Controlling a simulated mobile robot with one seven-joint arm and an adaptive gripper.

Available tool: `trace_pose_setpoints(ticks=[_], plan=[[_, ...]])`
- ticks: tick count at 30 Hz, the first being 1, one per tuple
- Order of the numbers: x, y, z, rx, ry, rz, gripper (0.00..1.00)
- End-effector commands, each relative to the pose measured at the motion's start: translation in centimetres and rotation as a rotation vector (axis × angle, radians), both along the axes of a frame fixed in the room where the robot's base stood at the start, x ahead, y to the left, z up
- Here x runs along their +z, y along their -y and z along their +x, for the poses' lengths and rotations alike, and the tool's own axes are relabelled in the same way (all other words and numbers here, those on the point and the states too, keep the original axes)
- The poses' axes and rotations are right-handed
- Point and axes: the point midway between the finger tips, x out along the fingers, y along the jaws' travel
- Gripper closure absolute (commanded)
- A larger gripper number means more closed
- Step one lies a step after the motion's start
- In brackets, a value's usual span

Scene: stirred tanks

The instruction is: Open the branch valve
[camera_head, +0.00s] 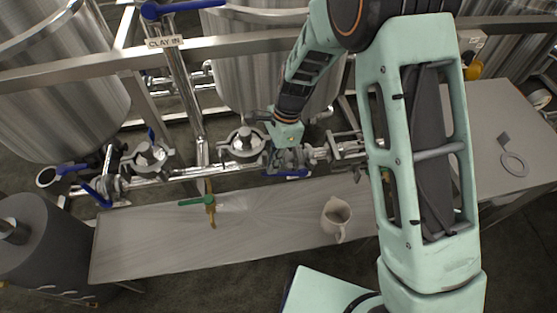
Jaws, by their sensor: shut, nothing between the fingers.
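My gripper (284,150) is at the pipe line in the middle of the picture. Its fingers look shut and empty, though they are small and partly lost against the metal fittings. Just below it is a valve with a blue lever (288,174), which lies roughly along the pipe; I cannot tell whether the fingers touch it. More blue-handled valves (97,195) are on the pipe at the far left. No label in view says which one is the branch valve.
A metal bench (150,248) runs below the pipes, with a beige mug (336,218) on it. Steel tanks (235,85) stand behind a frame rail with a CLAY IN sign (165,42). A dark grey cylinder (38,240) stands left. My arm hides much of the right side.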

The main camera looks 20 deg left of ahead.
Motion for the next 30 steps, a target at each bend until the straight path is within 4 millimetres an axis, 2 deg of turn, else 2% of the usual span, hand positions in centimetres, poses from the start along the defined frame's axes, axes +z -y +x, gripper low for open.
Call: trace_pose_setpoints(ticks=[12,30], plan=[[-1.4,-0.8,-0.5,0.000,-0.001,0.001,1.00],[-1.3,-0.8,-0.4,0.000,0.001,0.001,1.00]])
